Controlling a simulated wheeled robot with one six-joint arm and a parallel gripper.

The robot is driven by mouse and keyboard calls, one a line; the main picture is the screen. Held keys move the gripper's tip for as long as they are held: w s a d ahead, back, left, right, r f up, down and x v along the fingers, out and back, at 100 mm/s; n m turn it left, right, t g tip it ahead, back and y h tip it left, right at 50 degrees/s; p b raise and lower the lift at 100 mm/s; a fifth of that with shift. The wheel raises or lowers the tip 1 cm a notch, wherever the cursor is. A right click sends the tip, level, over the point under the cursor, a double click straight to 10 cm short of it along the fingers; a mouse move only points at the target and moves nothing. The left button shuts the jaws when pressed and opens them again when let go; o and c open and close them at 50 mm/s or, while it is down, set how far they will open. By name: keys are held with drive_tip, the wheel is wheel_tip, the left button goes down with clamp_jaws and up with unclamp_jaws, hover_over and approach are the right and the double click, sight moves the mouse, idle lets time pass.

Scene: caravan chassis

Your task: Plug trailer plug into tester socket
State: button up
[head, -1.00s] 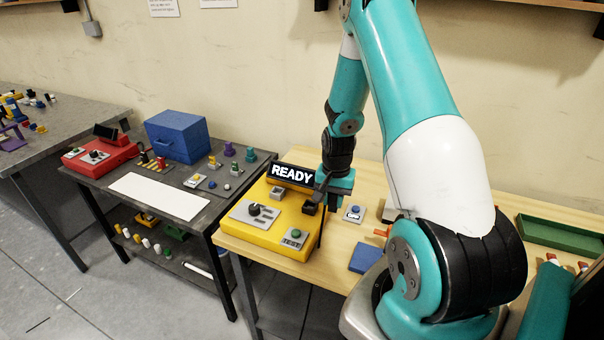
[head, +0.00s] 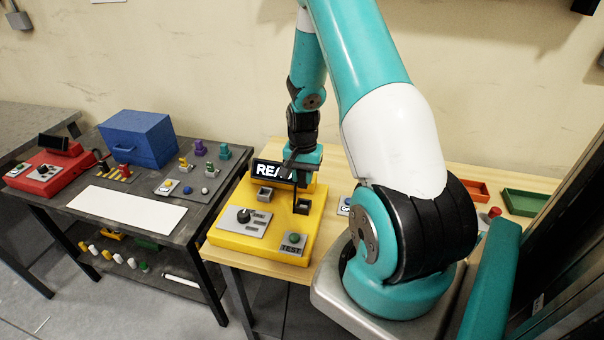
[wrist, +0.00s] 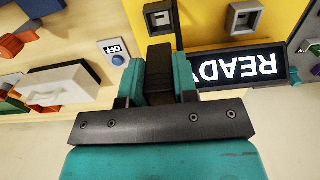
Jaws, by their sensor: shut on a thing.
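The yellow tester (head: 228,240) sits on the wooden table, with a lit READY display (head: 268,170) at its back. It has two square sockets: a grey one on the left (head: 265,193) and a darker one on the right (head: 303,207). My gripper (head: 303,168) is above the tester, by the right socket, and covers the display's right end. In the wrist view my gripper is shut on the black trailer plug (wrist: 159,66) between teal fingers. The right socket (wrist: 159,18) lies just past the plug's end. The plug's tip looks apart from it.
The tester also carries a knob panel (head: 243,218) and a green TEST button (head: 294,239). An OFF switch plate (wrist: 115,50) lies beside it. A dark table on the left holds a blue box (head: 138,138), a red unit (head: 48,172) and a white board (head: 128,208).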

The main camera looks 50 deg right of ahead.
sight(303, 187)
drive_tip(key=shift+f+b, duration=2.25)
drive_tip(key=shift+f, duration=0.65)
drive_tip(key=shift+f+b, duration=1.35)
drive_tip(key=shift+f, duration=0.3)
drive_tip(key=o, duration=1)
drive_tip(key=shift+r, duration=0.15)
wheel_tip(303, 187, up, 17)
drive_tip(key=b, duration=0.3)
drive_tip(key=shift+r, duration=0.1)
